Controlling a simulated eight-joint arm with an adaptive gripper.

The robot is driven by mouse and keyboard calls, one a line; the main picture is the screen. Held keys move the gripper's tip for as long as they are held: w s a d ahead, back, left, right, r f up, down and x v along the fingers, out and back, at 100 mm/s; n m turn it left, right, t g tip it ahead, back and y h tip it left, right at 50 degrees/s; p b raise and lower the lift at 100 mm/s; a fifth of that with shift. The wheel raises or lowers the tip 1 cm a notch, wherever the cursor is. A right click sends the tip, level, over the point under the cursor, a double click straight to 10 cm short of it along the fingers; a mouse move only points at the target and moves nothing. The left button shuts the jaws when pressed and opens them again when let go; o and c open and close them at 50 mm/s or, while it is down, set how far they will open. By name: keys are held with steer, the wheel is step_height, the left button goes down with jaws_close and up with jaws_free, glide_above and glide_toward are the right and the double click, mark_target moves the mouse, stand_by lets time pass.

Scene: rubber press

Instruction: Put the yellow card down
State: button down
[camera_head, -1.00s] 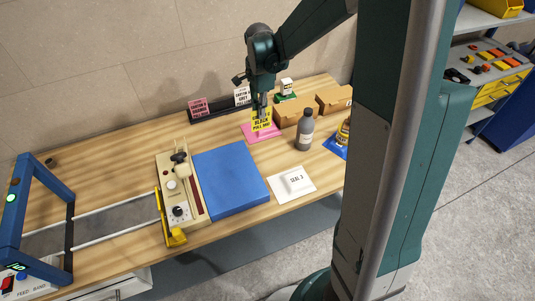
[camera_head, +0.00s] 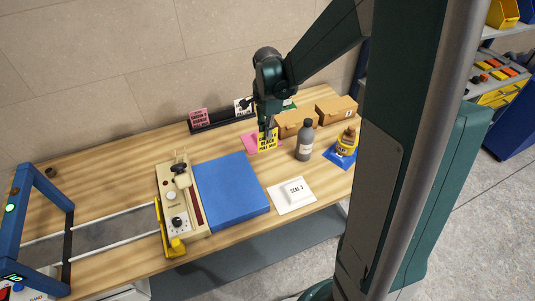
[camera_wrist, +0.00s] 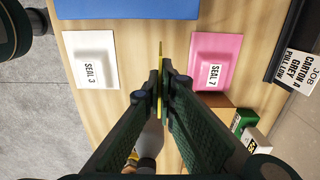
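The yellow card (camera_head: 268,139) with black print is upright in my gripper (camera_head: 267,126), in front of the pink SEAL 7 pad (camera_head: 249,142) in the head view. In the wrist view my gripper (camera_wrist: 161,80) is shut on the card (camera_wrist: 160,52), which shows edge-on as a thin yellow strip between the fingertips. There it lies between the white SEAL 3 pad (camera_wrist: 91,48) and the pink pad (camera_wrist: 216,60). I cannot tell whether its lower edge touches the table.
A grey bottle (camera_head: 305,142) stands close right of the card. The blue mat (camera_head: 232,187) and cream press panel (camera_head: 178,206) lie left. Brown cartons (camera_head: 337,108), a black card rail (camera_head: 218,120) and a yellow-brown bottle (camera_head: 347,141) are around. Bare wood shows left of the pink pad.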

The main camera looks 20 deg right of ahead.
mark_target(267, 148)
steer(key=shift+f, duration=2.3)
steer(key=shift+f, duration=0.15)
steer(key=shift+f, duration=1.9)
steer(key=shift+f, duration=0.25)
steer(key=c, duration=2.7)
jaws_free()
steer(key=shift+r, duration=0.1)
steer(key=shift+r, duration=0.2)
steer(key=shift+r, duration=5.95)
